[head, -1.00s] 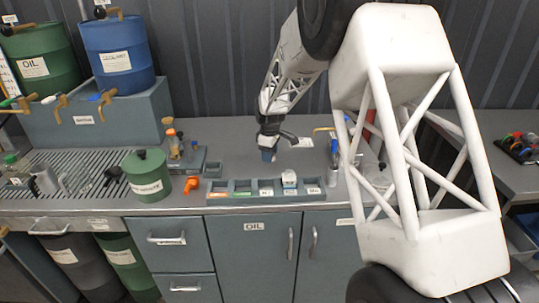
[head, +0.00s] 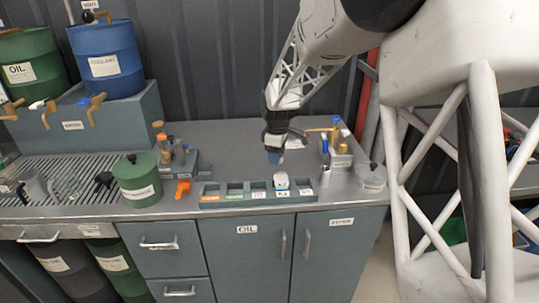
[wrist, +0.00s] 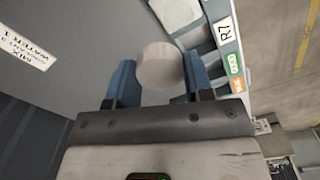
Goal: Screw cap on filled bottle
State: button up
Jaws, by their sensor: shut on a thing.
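My gripper (head: 274,156) hangs above the counter, just behind the compartment rack, with its fingers pointing down. In the wrist view its two blue fingers (wrist: 160,84) are shut on a pale round cap (wrist: 160,66), with one finger on each side. The cap is not clear in the head view. A white, rounded thing (head: 281,179), perhaps the bottle, sits in a right-hand compartment of the rack (head: 210,198), in front of my gripper and apart from it. A white thing (wrist: 176,12) also shows beside the rack's labels in the wrist view. I cannot tell a bottle's fill.
A green canister (head: 138,180) and an orange item (head: 183,187) stand left of the rack. A small holder with bottles (head: 341,150) and a clear container (head: 372,177) stand at the right. Blue and green drums (head: 110,60) are at the back left. Counter behind the rack is mostly clear.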

aim_at(282, 173)
jog(key=shift+s+d+r, duration=0.2)
jog(key=shift+s+r, duration=0.1)
jog(key=shift+s, duration=0.25)
jog(key=shift+s+d+r, duration=0.25)
jog(key=shift+s, duration=0.25)
jog(key=shift+s+d+r, duration=0.2)
jog(key=shift+s+r, duration=0.1)
jog(key=shift+s, duration=0.25)
jog(key=shift+f, duration=0.2)
jog(key=shift+f, duration=1.75)
jog(key=shift+f, duration=1.25)
dwell(2.5)
jog(key=shift+m, duration=0.3)
jog(key=shift+m, duration=2.1)
